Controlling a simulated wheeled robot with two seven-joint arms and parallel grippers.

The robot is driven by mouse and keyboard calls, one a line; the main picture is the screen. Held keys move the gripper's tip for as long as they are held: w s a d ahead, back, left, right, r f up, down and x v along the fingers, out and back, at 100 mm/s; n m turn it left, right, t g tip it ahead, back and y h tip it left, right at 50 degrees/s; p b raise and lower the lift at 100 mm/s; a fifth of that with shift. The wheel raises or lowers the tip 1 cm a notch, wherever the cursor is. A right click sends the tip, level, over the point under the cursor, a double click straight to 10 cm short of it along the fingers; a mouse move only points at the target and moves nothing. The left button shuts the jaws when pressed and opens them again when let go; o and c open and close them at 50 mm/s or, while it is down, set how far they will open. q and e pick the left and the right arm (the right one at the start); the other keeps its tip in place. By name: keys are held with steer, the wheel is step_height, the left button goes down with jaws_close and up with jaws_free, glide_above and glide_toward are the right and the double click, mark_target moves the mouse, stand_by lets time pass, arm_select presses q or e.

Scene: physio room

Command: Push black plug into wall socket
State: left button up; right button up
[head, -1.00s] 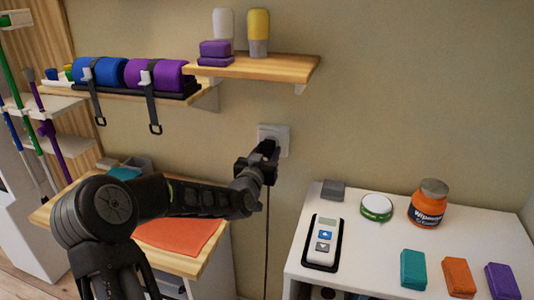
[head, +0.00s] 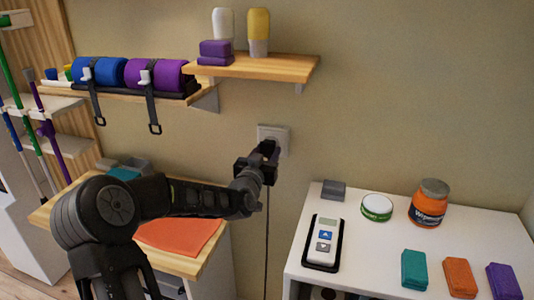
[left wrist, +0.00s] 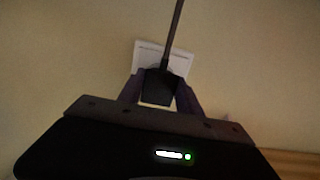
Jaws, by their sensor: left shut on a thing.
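The white wall socket (head: 280,138) is on the beige wall in the middle of the head view. My left gripper (head: 266,152) is right in front of it, and its fingers cover the socket's lower left part. In the left wrist view my left gripper (left wrist: 160,98) is shut on the black plug (left wrist: 160,84), with the socket (left wrist: 150,52) close behind it. The plug's cord (left wrist: 173,32) runs from it, and hangs down the wall in the head view. The plug's front is hidden, so I cannot tell how deep it sits. My right gripper is not in view.
A wooden shelf (head: 290,68) with bottles and purple blocks is above the socket. A white cabinet (head: 380,258) at the right holds a remote-like device, a tin, an orange jar and coloured blocks. A low wooden table (head: 190,264) with an orange cloth is below my left arm.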

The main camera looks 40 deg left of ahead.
arm_select(q)
steer(key=shift+b, duration=0.3)
steer(key=shift+w+a+b, duration=0.15)
steer(key=shift+w+b, duration=0.15)
steer(key=shift+w, duration=0.2)
stand_by(0.6)
steer(key=o, duration=1.3)
steer(key=shift+o, duration=0.2)
steer(key=v, duration=0.7)
steer(key=shift+s, duration=0.4)
